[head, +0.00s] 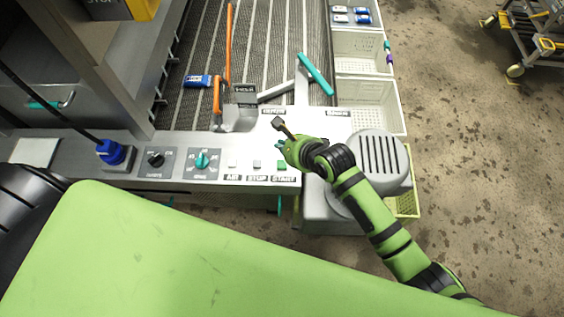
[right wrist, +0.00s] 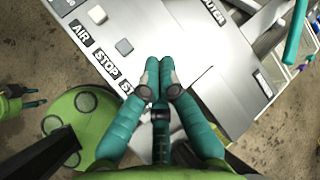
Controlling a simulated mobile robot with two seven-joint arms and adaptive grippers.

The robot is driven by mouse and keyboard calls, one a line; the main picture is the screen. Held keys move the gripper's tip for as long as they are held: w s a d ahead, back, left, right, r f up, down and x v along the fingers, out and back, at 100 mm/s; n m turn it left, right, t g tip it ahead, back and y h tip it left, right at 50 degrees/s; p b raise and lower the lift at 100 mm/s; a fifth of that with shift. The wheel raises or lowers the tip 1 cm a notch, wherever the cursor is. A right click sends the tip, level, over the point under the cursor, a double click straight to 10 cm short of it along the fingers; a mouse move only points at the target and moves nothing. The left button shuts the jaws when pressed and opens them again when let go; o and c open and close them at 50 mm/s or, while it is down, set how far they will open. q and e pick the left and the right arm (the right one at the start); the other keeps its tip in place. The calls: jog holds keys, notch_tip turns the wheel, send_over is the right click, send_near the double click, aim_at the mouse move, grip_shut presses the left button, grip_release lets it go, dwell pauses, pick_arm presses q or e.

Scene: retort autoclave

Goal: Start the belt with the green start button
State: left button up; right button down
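The green start button (head: 282,165) sits on the grey control panel (head: 215,170), just above its START label, at the panel's right end in the head view. My right gripper (head: 280,145) is just beyond the button in that view, apparently above the panel. In the right wrist view its teal fingertips (right wrist: 158,72) are together with nothing between them. They cover the start button there and part of its label. A green and teal gripper, seemingly my left one (right wrist: 36,98), shows small at the left edge; its finger gap is unclear.
The STOP button (head: 257,164) and AIR button (head: 232,164) are to the left, then a teal knob (head: 202,160), a black knob (head: 156,159) and a blue knob (head: 111,152). The ribbed belt (head: 270,50) carries a blue-and-white pack (head: 198,81). A grey motor housing (head: 380,160) stands right.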

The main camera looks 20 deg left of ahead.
aim_at(283, 166)
notch_tip(283, 166, down, 8)
jog(key=b, duration=0.7)
jog(key=shift+f+b, duration=0.3)
jog(key=shift+f, duration=0.05)
jog(key=shift+f, duration=0.2)
dwell(0.8)
jog(key=shift+f, duration=0.25)
